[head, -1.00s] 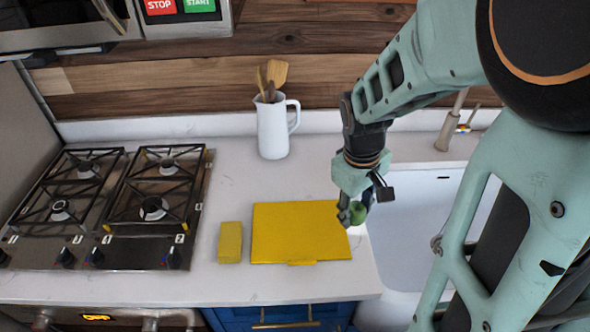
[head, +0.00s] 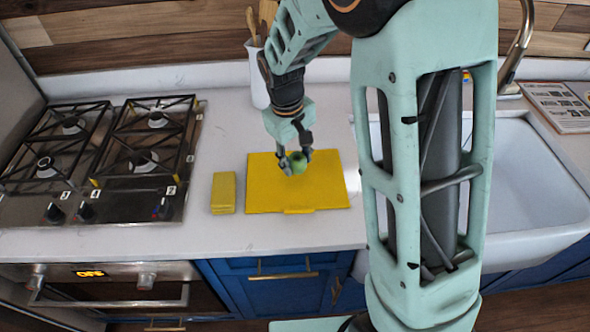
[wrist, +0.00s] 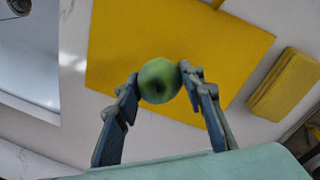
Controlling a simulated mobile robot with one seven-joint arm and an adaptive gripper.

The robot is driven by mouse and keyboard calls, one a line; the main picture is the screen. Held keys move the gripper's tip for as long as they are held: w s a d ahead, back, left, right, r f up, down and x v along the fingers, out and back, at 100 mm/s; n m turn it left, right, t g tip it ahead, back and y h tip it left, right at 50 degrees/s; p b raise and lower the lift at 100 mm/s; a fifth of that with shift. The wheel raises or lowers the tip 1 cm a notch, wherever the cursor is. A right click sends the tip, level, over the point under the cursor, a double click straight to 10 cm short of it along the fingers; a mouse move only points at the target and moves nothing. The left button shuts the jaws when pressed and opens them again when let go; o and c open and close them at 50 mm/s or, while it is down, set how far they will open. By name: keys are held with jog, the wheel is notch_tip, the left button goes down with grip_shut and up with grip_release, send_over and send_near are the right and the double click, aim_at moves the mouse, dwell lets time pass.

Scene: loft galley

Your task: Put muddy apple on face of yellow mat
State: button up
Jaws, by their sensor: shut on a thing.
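The apple (head: 299,161) is green with a darker patch, and it also shows in the wrist view (wrist: 160,80). My gripper (head: 297,165) is shut on the apple, with one finger on each side of it. The yellow mat (head: 325,190) lies flat on the white counter, and it fills the middle of the wrist view (wrist: 215,45). My gripper holds the apple over the mat's middle. How high the apple is above the mat is hard to tell.
A yellow block (head: 223,192) lies just left of the mat. A gas hob (head: 95,160) is further left. A white sink (head: 530,190) is to the right. A white jug (head: 258,75) with wooden utensils stands behind, partly hidden by my arm.

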aim_at(295, 169)
jog(key=shift+w+a+f+b, duration=0.1)
jog(key=shift+f+b, duration=0.45)
jog(key=shift+f, duration=0.35)
jog(key=shift+w+a+f+b, duration=0.1)
jog(key=shift+f+b, duration=0.4)
jog(key=shift+f, duration=0.4)
jog(key=shift+s, duration=0.1)
jog(key=shift+f, duration=0.2)
jog(key=o, duration=1.2)
jog(key=shift+r, duration=0.1)
jog(key=shift+c, duration=0.2)
jog(key=r, duration=0.4)
jog(key=a+r, duration=0.1)
jog(key=r, duration=0.7)
jog(key=shift+s+a+r, duration=0.1)
jog(key=shift+s+a, duration=0.05)
jog(key=shift+s, duration=0.25)
